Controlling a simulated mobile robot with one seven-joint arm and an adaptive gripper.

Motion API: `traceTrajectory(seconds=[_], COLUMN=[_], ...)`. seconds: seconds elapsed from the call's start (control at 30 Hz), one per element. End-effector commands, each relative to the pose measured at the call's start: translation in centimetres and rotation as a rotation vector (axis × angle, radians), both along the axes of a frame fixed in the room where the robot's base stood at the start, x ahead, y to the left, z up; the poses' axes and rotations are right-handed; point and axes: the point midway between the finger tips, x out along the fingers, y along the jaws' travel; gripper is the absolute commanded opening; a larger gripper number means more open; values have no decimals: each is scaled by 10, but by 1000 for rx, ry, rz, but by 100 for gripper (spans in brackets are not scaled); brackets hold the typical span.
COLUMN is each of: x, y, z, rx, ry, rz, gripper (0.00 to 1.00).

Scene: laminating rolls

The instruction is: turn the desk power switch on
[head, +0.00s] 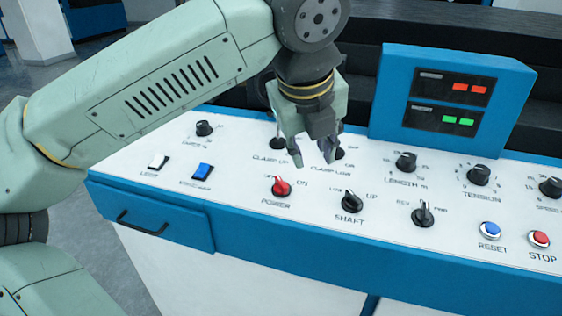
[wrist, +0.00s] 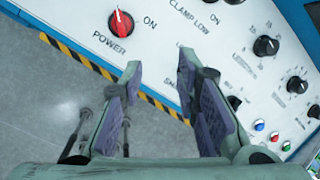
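The desk power switch is a red rotary knob (head: 281,187) on the white sloping panel, with POWER below it and ON at its upper right. In the wrist view the red knob (wrist: 121,22) is at the top left; its pale pointer mark faces the top of the picture, not the ON label at its right. My gripper (head: 313,160) is open and empty above the panel, right of and behind the knob in the head view. In the wrist view its purple-padded fingers (wrist: 160,85) stand apart, with the knob beyond them, untouched.
A black SHAFT knob (head: 351,201) is right of the power knob. Black clamp controls stand behind, partly hidden by my gripper. LENGTH (head: 405,162) and TENSION (head: 479,175) knobs, RESET (head: 490,230) and STOP (head: 539,239) buttons are farther right. A blue display box (head: 448,60) rises behind.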

Motion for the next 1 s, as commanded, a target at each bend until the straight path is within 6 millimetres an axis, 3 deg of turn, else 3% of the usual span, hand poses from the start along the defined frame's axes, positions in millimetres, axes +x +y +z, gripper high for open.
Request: traceTrajectory(seconds=[0.1, 0.2, 0.7, 1.0], x=[9, 13, 44, 52], y=[31, 40, 45, 46], z=[1, -4, -80, -99], rx=[111, 142, 140, 140], ry=[18, 23, 26, 23], rz=[151, 198, 193, 192], gripper=[29, 29, 29, 29])
